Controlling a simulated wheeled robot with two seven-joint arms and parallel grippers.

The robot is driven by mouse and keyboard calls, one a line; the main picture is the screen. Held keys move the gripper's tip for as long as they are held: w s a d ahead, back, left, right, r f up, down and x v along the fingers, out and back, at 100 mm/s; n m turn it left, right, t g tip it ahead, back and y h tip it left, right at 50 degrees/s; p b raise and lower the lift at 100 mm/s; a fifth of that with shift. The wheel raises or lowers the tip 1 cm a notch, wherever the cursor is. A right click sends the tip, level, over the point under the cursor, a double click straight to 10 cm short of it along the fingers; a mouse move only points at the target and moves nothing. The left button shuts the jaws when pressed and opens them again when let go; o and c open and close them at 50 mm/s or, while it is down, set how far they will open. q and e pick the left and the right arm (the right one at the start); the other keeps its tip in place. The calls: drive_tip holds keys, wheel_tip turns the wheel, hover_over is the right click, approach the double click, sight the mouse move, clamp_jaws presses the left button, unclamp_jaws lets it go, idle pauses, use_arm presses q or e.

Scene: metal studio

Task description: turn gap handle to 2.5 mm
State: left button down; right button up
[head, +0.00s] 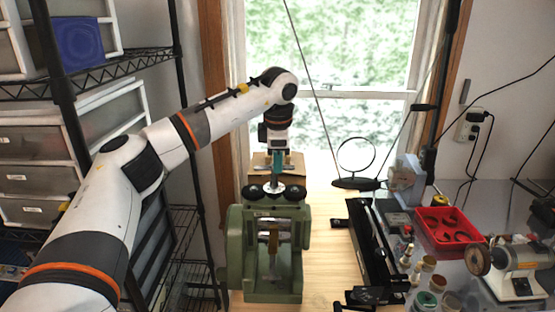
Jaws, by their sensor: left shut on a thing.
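A green rolling mill (235,250) stands on the wooden bench. The gap handle (258,192) is on top of it, with dark round knobs at its ends. My left arm reaches in from the left and bends down over the mill. My left gripper (276,172) points down at the middle of the handle and is shut on it. I cannot read any gap setting. My right gripper is not in view.
A black slotted tool (372,250) lies right of the mill. Further right are a red tray (447,226), small jars and a bench grinder (515,262). A round magnifier (356,155) stands behind. A wire shelf with drawers (35,150) fills the left. Bare wood (325,275) shows beside the mill.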

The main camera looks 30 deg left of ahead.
use_arm(q)
drive_tip(key=n, duration=0.2)
drive_tip(key=n+p, duration=0.1)
drive_tip(key=n, duration=0.2)
drive_tip(key=shift+w+n+g+y+p, duration=0.25)
drive_tip(key=shift+n+g+y+p, duration=0.05)
drive_tip(key=shift+g+y, duration=0.1)
drive_tip(key=n, duration=0.2)
drive_tip(key=n+p, duration=0.1)
drive_tip(key=n+g, duration=0.1)
drive_tip(key=n, duration=0.1)
drive_tip(key=shift+w+a+n, duration=0.15)
drive_tip(key=shift+a+n, duration=0.1)
drive_tip(key=shift+n, duration=0.05)
drive_tip(key=c, duration=1.3)
unclamp_jaws()
drive_tip(key=r, duration=0.2)
drive_tip(key=d+r+b, duration=0.1)
drive_tip(key=r, duration=0.1)
drive_tip(key=shift+w+r+b, duration=0.1)
drive_tip(key=shift+r+b, duration=0.2)
drive_tip(key=shift+r, duration=0.05)
wheel_tip(320, 180, up, 7)
drive_tip(key=d, duration=0.1)
drive_tip(key=shift+d+p, duration=0.2)
drive_tip(key=shift+p, duration=0.1)
